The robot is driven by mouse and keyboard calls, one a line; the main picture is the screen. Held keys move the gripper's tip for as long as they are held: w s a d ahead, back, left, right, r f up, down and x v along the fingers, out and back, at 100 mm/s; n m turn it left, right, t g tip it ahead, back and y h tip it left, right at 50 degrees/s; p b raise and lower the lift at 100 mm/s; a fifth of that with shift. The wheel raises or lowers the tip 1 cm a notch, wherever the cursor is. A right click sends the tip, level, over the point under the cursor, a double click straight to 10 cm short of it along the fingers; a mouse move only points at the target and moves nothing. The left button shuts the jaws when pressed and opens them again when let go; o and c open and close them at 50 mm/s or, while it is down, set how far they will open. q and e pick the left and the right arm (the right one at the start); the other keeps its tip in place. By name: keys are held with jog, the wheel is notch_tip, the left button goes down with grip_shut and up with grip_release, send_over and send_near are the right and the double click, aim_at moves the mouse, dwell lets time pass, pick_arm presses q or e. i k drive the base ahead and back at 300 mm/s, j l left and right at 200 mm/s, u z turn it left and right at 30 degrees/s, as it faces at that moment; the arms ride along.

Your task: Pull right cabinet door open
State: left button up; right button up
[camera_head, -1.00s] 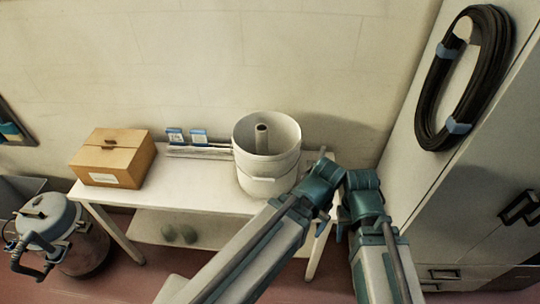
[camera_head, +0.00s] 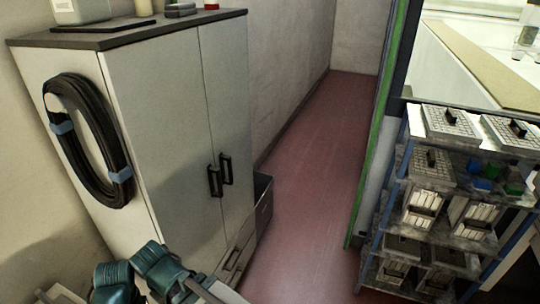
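The white cabinet stands at the left of the head view, seen at an angle. Its left door (camera_head: 165,120) and its right door (camera_head: 225,95) both look shut, with a thin dark seam between them. The left door has a black handle (camera_head: 214,181), and the right door has a black handle (camera_head: 226,168) close beside it. Teal joints of my arms show at the lower left, below and in front of the cabinet. No gripper fingers show there, and nothing of mine touches the door handles.
A black cable coil (camera_head: 90,140) hangs on the cabinet's side. Drawers (camera_head: 236,258) sit below the doors. Open red floor (camera_head: 315,170) runs to the right of the cabinet. A rack (camera_head: 440,195) loaded with boxes stands at the right, beside a green post (camera_head: 376,125).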

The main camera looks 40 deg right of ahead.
aim_at(224, 43)
jog(key=z, duration=0.95)
jog(key=i+l+z, duration=0.1)
jog(key=i+z, duration=0.3)
jog(key=i+j+z, duration=0.1)
jog(key=i+z, duration=0.3)
jog(key=i, duration=0.15)
